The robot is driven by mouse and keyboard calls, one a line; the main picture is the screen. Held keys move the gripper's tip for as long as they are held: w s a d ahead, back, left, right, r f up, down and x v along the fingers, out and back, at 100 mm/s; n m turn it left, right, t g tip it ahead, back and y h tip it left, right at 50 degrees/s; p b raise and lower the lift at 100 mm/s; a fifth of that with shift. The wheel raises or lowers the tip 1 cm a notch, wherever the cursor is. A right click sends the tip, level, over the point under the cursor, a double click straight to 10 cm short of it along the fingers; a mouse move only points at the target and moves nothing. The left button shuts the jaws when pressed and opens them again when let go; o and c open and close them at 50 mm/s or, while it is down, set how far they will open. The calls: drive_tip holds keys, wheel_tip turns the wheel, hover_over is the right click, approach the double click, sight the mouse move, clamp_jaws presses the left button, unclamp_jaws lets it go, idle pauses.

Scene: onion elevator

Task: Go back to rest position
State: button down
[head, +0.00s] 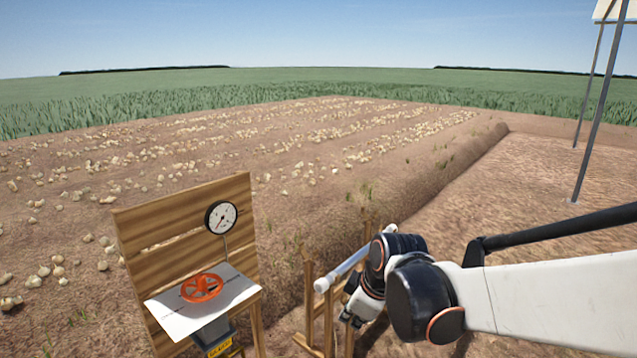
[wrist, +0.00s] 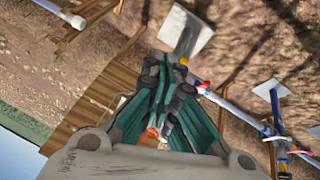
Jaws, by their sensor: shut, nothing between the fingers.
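My gripper shows in the wrist view (wrist: 165,62) with its dark teal fingers drawn together and nothing between them. In the head view my white and black arm reaches in from the right, and its end (head: 352,318) hangs low in front of the wooden trestle, apart from the orange handwheel. The fingertips are hard to make out in the head view.
A wooden panel (head: 190,232) carries a round gauge (head: 221,217) and an orange handwheel (head: 202,287) on a white plate. A white pipe (head: 345,268) lies on a wooden trestle (head: 309,300) close to my arm. Metal legs (head: 598,110) stand at right. Onions lie across the field.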

drive_tip(key=s+d+r+m+t+h, duration=0.1)
drive_tip(key=s+d+r+m, duration=0.2)
drive_tip(key=s+d+m, duration=0.3)
drive_tip(key=s+d+r+m+t+h, duration=0.1)
drive_tip(key=s+d+r+m, duration=0.2)
drive_tip(key=s, duration=1)
drive_tip(key=d+m, duration=0.3)
drive_tip(key=shift+d+m+t+h, duration=0.3)
drive_tip(key=shift+d+m, duration=0.1)
drive_tip(key=shift+f, duration=0.1)
